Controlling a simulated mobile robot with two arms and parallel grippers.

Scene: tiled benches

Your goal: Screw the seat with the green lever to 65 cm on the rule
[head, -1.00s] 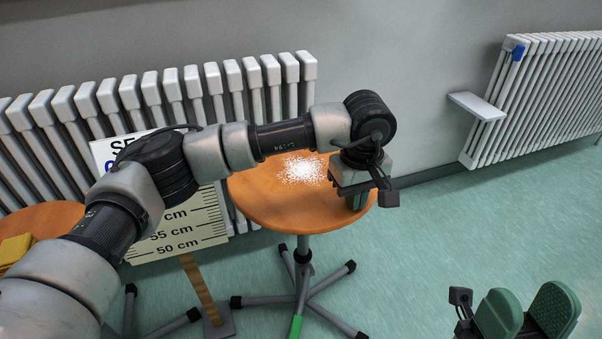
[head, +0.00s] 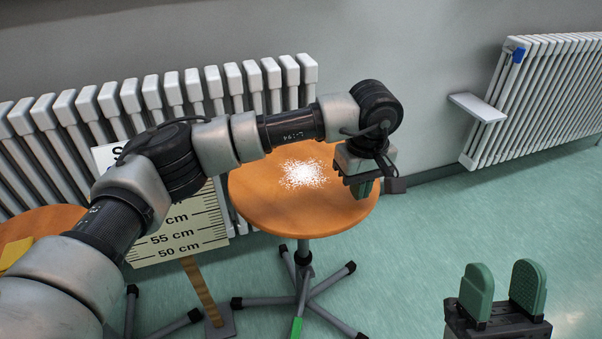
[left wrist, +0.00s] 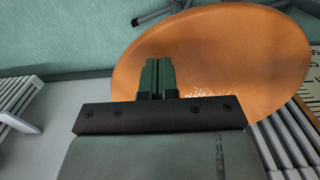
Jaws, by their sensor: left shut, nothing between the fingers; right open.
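The stool with the green lever (head: 296,327) has a round orange wooden seat (head: 265,207) with a patch of white specks on top. The rule (head: 180,238) is a pale board left of the seat; its 50 and 55 cm marks show, and my left arm hides its upper part. My left gripper (head: 362,189) points down at the seat's right rim; contact cannot be told. Its green fingers (left wrist: 158,78) are shut with nothing between them, in front of the seat (left wrist: 255,45) in the left wrist view. My right gripper (head: 505,292) is open and empty at lower right.
Another orange stool (head: 45,222) with a yellow object (head: 14,252) stands at the left, partly behind my arm. Radiators (head: 75,130) line the wall behind. A small white shelf (head: 477,107) juts out by the right radiator (head: 545,95). The green floor at right is clear.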

